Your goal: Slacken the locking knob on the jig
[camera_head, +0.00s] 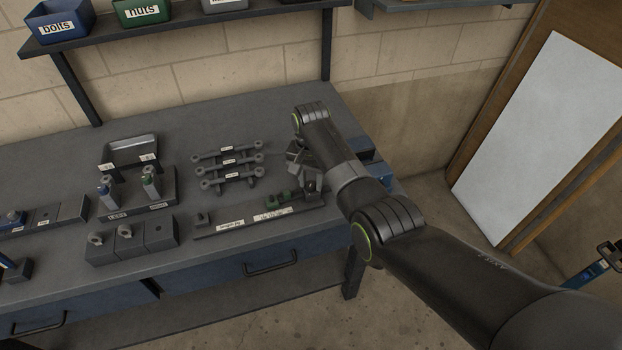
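A long, low dark jig (232,226) with white labels lies near the front edge of the bench. Small green parts (286,196) stand at its right end. I cannot make out which part is the locking knob; it may be hidden by my gripper. My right gripper (308,178) is over the jig's right end, close to the green parts, pointing down. Its fingers are small and dark against the bench, so whether they are apart or touching something is unclear. My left gripper is not in view.
A rack of dark rods (228,165) stands behind the jig. Left of it are a labelled stand (148,198) with small bottles and a block (132,243) with rings. Blue boxes (376,172) sit right of my wrist. A shelf (180,33) with labelled bins hangs above.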

